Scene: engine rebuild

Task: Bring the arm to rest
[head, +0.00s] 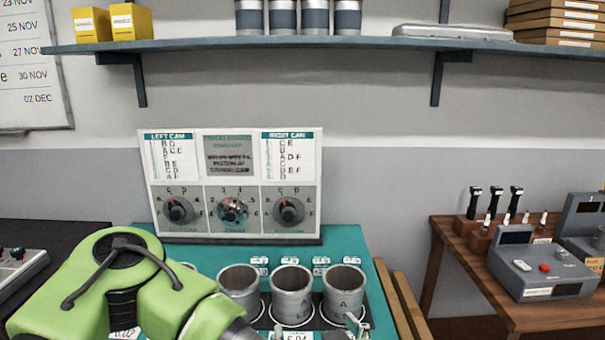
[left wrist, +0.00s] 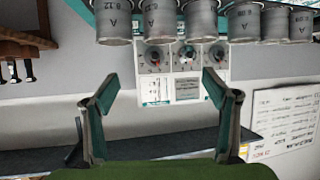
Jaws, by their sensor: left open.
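My left arm, green, reaches in from the lower left in the head view, in front of the teal bench mat (head: 345,240). Most of its gripper is cut off at the bottom edge. In the left wrist view my left gripper (left wrist: 160,88) has its two teal-padded fingers wide apart with nothing between them. Grey cylinders marked A (head: 291,294) stand on the mat beside the arm. They also show upside down along the top of the left wrist view (left wrist: 160,20), apart from the fingers. My right gripper is not in view.
A panel with three dials (head: 235,190) stands behind the cylinders. A wall shelf (head: 380,43) with yellow boxes (head: 131,22) and grey-banded canisters (head: 283,17) runs above. A wooden table (head: 450,240) with grey devices (head: 545,270) stands at the right.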

